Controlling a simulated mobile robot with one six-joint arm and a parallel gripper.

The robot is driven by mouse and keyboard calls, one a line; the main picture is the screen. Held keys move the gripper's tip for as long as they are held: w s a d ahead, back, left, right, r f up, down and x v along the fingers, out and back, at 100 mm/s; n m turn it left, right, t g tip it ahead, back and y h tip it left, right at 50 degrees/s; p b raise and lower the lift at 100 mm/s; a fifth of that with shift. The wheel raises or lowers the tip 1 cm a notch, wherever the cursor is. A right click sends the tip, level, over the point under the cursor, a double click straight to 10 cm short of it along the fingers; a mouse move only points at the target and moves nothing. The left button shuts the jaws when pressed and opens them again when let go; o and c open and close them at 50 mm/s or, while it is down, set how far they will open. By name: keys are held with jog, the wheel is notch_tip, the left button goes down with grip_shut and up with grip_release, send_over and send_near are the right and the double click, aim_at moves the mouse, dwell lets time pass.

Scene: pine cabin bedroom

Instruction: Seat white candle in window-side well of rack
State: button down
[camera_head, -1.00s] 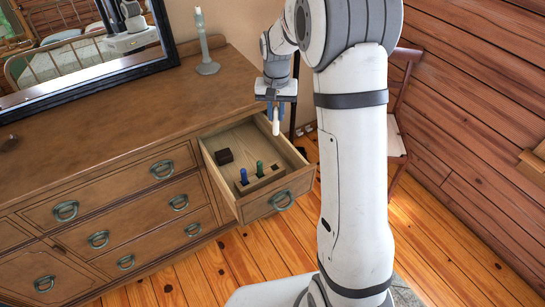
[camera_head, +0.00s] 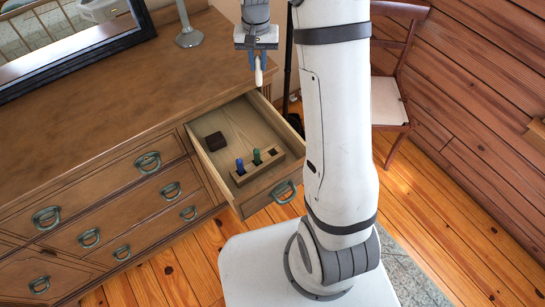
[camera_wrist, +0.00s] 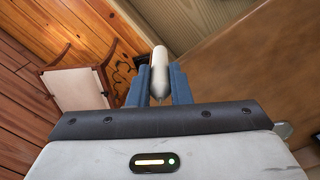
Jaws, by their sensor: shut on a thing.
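My gripper (camera_head: 257,62) is shut on the white candle (camera_head: 259,76), which hangs upright below the fingers, above the back right corner of the open drawer. In the wrist view the white candle (camera_wrist: 153,72) sits between the blue fingers (camera_wrist: 159,84). The rack (camera_head: 262,166) is a wooden block at the front of the open drawer (camera_head: 234,125). A blue candle (camera_head: 240,167) and a green candle (camera_head: 257,157) stand in it. A dark empty well (camera_head: 273,153) shows at its right end. The window is not in view.
A dark block (camera_head: 215,141) lies at the drawer's back left. A grey candlestick (camera_head: 188,36) and a mirror (camera_head: 70,45) stand on the dresser top (camera_head: 110,105). A chair (camera_head: 388,101) stands at the right. The middle of the drawer is clear.

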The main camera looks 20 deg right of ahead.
jog(key=s+f+m+b, duration=0.2)
jog(key=s+f+b, duration=0.8)
jog(key=s+b, duration=0.3)
jog(key=shift+s+d+f, duration=0.1)
jog(key=shift+s+f, duration=0.15)
jog(key=shift+f, duration=1.4)
jog(key=shift+s+f, duration=0.2)
jog(key=shift+f, duration=1.5)
jog(key=shift+s+d+f, duration=0.1)
jog(key=shift+s+f, duration=0.15)
jog(key=shift+f, duration=1.4)
jog(key=shift+f, duration=0.15)
jog(key=c, duration=1.3)
grip_release()
